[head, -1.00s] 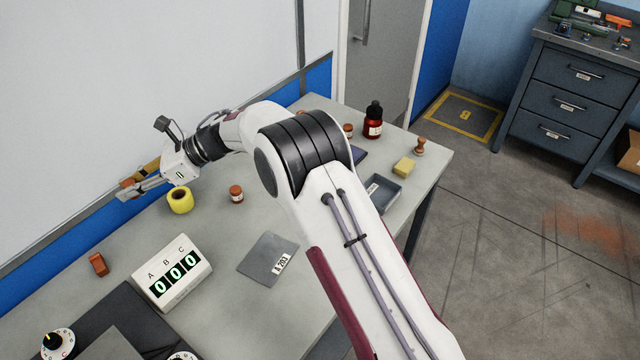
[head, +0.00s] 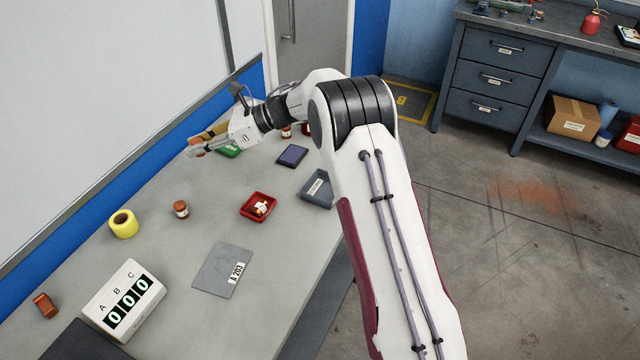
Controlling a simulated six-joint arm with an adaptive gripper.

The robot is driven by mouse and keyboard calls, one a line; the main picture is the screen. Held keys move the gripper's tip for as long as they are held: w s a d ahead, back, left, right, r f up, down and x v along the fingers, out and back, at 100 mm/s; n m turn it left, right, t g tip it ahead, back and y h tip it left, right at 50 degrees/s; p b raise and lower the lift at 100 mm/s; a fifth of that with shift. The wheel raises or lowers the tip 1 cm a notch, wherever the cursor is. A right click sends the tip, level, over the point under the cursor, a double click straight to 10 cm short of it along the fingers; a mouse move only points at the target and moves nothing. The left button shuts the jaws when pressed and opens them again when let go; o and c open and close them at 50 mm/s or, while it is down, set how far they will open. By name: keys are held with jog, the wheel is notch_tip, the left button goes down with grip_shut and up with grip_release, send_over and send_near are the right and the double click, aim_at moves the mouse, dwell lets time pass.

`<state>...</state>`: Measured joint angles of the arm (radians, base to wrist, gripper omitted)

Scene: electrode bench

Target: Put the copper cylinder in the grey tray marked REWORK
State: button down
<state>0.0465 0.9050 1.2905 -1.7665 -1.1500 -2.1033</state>
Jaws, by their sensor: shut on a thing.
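My gripper (head: 194,148) is at the upper left in the head view, above the far part of the bench near the wall. It is shut on a small copper-coloured thing (head: 195,141), most likely the copper cylinder, mostly hidden by the fingers. The grey tray (head: 329,203) stands at the bench's right side, beside my arm, to the right of and nearer than my gripper. It has a white label inside, too small to read. The tray looks empty apart from the label, but my arm is close to its right edge.
A red tray (head: 244,211) with small things in it stands left of the grey tray. A dark blue pad (head: 292,155) and a green item (head: 230,152) lie behind. A yellow roll (head: 123,224), an amber jar (head: 181,209), a grey plate (head: 215,268) and a counter box (head: 122,300) stand nearer.

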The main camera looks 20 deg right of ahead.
jog(key=s+d+m+t, duration=0.2)
jog(key=s+d, duration=0.1)
jog(key=d, duration=2)
jog(key=n+g, duration=0.2)
send_over(306, 188)
jog(key=s+d, duration=0.2)
jog(key=d, duration=0.2)
jog(key=shift+w+d+f, duration=0.2)
jog(key=shift+f, duration=0.05)
jog(key=shift+f, duration=0.1)
jog(key=shift+f, duration=3.05)
jog(key=shift+f, duration=0.1)
jog(key=shift+f, duration=1.75)
